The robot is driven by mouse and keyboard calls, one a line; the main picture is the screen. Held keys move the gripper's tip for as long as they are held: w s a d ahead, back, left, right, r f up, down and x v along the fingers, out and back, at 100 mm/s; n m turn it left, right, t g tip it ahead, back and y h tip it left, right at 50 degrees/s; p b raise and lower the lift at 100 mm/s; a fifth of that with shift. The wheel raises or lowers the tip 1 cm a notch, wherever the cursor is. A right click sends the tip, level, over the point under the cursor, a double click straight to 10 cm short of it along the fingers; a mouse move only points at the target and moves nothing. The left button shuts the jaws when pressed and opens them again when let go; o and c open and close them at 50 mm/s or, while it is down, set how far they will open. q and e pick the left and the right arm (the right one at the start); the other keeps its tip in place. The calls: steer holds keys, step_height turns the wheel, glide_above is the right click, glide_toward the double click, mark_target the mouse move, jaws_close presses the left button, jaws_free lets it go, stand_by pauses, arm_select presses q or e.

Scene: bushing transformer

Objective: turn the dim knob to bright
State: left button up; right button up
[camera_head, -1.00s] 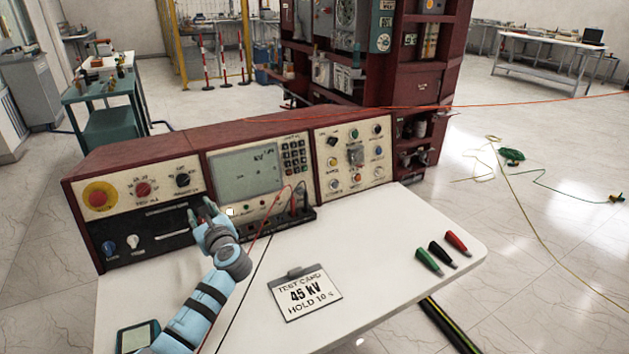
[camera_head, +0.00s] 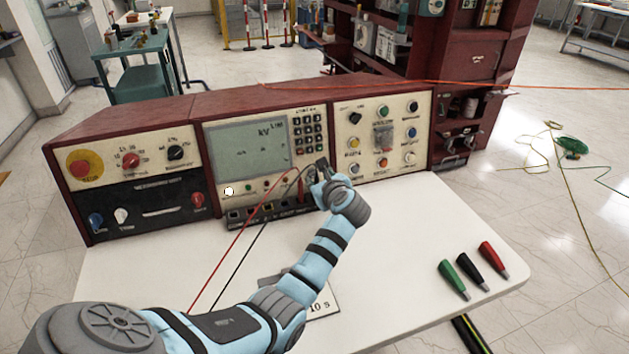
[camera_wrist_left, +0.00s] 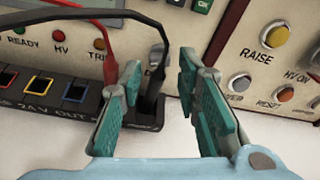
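A small grey knob (camera_wrist_left: 157,56) is on the panel in the left wrist view, with a label beginning with "D" beside it; the rest of the label is hidden. No finger is seen closed on the knob. In the head view my left gripper (camera_head: 321,172) is at the lower right of the screen section and largely covers the knob area. My right gripper is not in view.
Red and black leads (camera_head: 237,247) run from the socket strip (camera_head: 268,216) just left of the gripper. The yellow RAISE button (camera_wrist_left: 275,34) is to the right. Green, black and red probes (camera_head: 470,271) lie on the white table. A test card (camera_head: 323,303) is partly under my arm.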

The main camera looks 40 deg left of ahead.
mark_target(314, 173)
arm_select(q)
steer(key=b+x, duration=0.1)
steer(key=x, duration=0.2)
steer(key=shift+w+a+f, duration=0.1)
steer(key=shift+w+f, duration=0.15)
steer(key=shift+f, duration=0.05)
steer(key=shift+w+a+f, duration=0.1)
steer(key=shift+w+a, duration=0.1)
steer(key=shift+a, duration=0.15)
steer(key=shift+a+b, duration=0.25)
steer(key=shift+b, duration=0.05)
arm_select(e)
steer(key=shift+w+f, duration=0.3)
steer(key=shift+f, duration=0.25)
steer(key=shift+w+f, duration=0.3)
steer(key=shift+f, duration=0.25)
arm_select(q)
jaws_close()
steer(key=r+m+p, duration=0.1)
steer(key=p, duration=0.3)
steer(key=shift+w+d+m+p, duration=0.1)
steer(key=shift+m+p, duration=0.2)
steer(key=shift+m, duration=0.1)
steer(key=shift+f+m, duration=0.25)
steer(key=shift+m, duration=0.05)
steer(key=shift+w+f, duration=0.1)
steer(key=shift+f, duration=0.05)
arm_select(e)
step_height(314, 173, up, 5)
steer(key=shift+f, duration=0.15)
